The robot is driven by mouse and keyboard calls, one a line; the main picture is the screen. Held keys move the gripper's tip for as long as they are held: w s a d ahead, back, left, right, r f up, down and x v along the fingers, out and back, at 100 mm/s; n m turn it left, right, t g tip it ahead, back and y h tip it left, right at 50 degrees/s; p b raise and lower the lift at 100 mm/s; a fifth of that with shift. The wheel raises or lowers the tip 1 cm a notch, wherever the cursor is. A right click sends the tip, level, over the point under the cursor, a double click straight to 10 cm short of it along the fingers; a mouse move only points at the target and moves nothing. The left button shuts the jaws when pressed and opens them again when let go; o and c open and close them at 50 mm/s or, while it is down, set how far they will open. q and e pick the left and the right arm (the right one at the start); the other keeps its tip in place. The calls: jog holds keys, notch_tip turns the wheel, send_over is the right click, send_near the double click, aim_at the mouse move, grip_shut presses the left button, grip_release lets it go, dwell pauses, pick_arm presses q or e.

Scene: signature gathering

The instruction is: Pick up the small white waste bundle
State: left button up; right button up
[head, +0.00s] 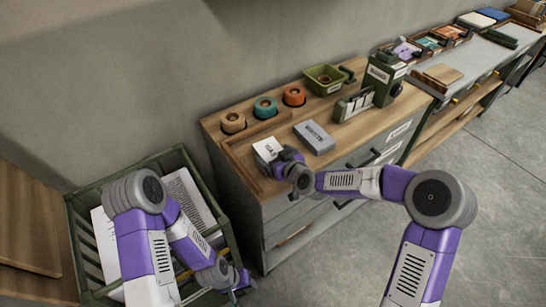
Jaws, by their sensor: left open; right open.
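A small white bundle (267,149) with dark lettering lies near the front left corner of the wooden counter top. My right gripper (282,162) is open right at its lower right side and hides part of it. I cannot tell whether the fingers touch it or are around it. My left gripper (243,287) is open and low, by the right front corner of a green slatted crate (226,238), away from the bundle.
A grey labelled block (314,137) lies close to the right of the bundle. Tape rolls (265,107), a green tray (324,79) and a dispenser (382,76) stand along the back. White sheets (183,194) are in the crate. Floor at right is clear.

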jog(key=c, duration=0.9)
